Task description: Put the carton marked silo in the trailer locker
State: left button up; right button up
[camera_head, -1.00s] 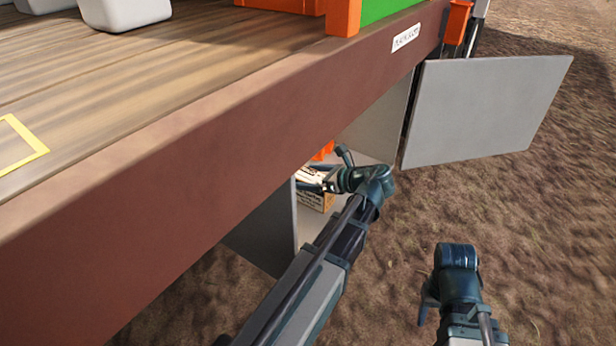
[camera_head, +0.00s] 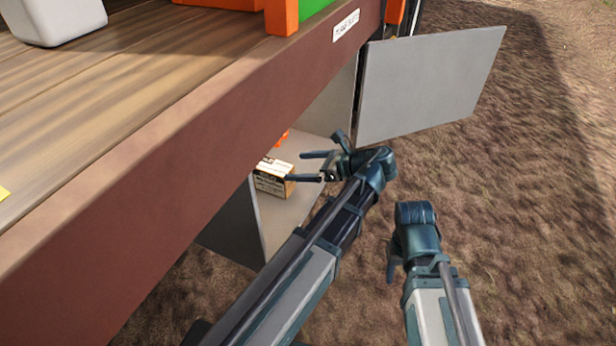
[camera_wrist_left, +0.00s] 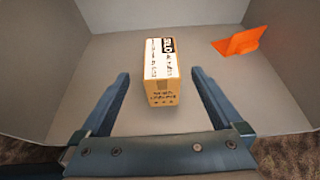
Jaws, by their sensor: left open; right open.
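The silo carton (camera_head: 273,177) is a small tan and white box with dark print. It stands on the floor of the grey trailer locker (camera_head: 315,151) under the deck. In the left wrist view the carton (camera_wrist_left: 161,72) shows "SILO" on its top and lies ahead of my left gripper, midway between the finger lines. My left gripper (camera_head: 311,167) is open and empty at the locker's mouth, its fingers apart from the carton. It also shows in the left wrist view (camera_wrist_left: 160,85). My right gripper (camera_head: 393,262) hangs outside over the dirt; its fingers are mostly hidden.
The locker's grey door (camera_head: 430,85) stands open to the right. An orange object (camera_wrist_left: 240,41) lies in the locker, right of the carton. The brown trailer edge (camera_head: 190,125) overhangs the locker. Open dirt lies to the right.

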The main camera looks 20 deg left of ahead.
pick_arm(q)
jog(key=s+d+f+n+h, duration=0.6)
jog(key=s+d+n, duration=0.1)
jog(key=d, duration=0.2)
jog(key=s+d+f+n+g+h, duration=0.1)
jog(key=s+d+f+n+h, duration=0.5)
jog(key=d, duration=0.4)
jog(key=shift+s+d+f+n, duration=0.15)
jog(key=shift+s+f+n, duration=0.45)
jog(key=shift+s+n, duration=0.25)
